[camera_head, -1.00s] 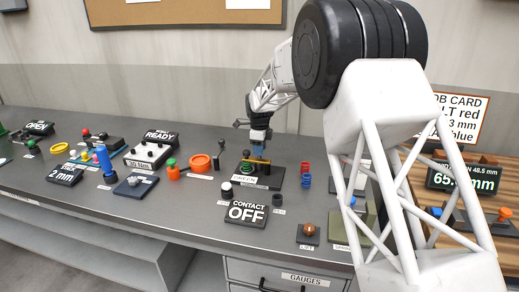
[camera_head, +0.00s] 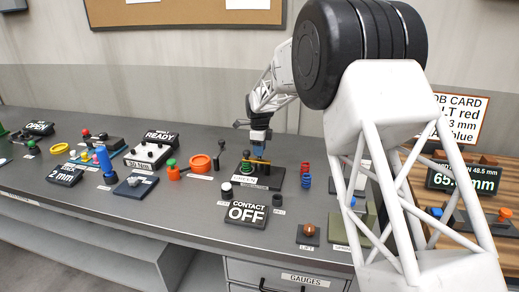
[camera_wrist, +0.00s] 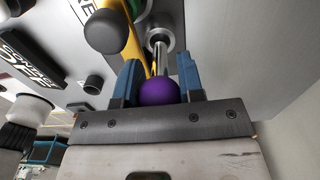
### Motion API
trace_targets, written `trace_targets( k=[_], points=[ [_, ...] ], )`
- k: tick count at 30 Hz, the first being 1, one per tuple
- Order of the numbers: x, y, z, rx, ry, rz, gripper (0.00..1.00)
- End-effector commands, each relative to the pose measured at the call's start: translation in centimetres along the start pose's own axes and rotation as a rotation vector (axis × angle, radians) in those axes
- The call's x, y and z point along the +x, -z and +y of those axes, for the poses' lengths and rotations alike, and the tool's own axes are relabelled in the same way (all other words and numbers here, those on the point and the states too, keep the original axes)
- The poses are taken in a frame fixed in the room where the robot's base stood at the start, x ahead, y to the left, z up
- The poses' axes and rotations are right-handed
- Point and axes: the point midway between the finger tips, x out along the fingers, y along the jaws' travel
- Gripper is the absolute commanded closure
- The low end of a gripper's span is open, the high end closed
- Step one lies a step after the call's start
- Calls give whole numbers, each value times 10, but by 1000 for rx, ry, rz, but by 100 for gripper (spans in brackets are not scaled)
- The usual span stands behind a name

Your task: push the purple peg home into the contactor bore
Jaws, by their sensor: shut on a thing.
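In the wrist view, the purple peg (camera_wrist: 158,92) shows as a rounded purple end between the two blue fingers of my gripper (camera_wrist: 159,77), which is shut on it. A bright metal shaft and collar (camera_wrist: 159,40) lies just beyond the fingers, beside a yellow bar (camera_wrist: 143,45). In the head view, my gripper (camera_head: 259,140) points down over the yellow bracket (camera_head: 257,161) on a dark base (camera_head: 266,180). The peg is not visible there. The bore's mouth and how deep the peg sits cannot be told.
A "CONTACT OFF" sign (camera_head: 246,214) stands in front of the base. A black-and-white knob (camera_head: 227,190) is at its left, and blue rings (camera_head: 306,181) at its right. Open bench top lies behind.

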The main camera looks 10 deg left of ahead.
Motion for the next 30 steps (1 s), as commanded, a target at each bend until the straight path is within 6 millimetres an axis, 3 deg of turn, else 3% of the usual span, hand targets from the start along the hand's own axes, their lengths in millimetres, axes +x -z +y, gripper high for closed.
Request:
trace_targets(
  k=[30],
  points=[
    [10, 0, 0, 0, 0, 0, 90]
  ],
)
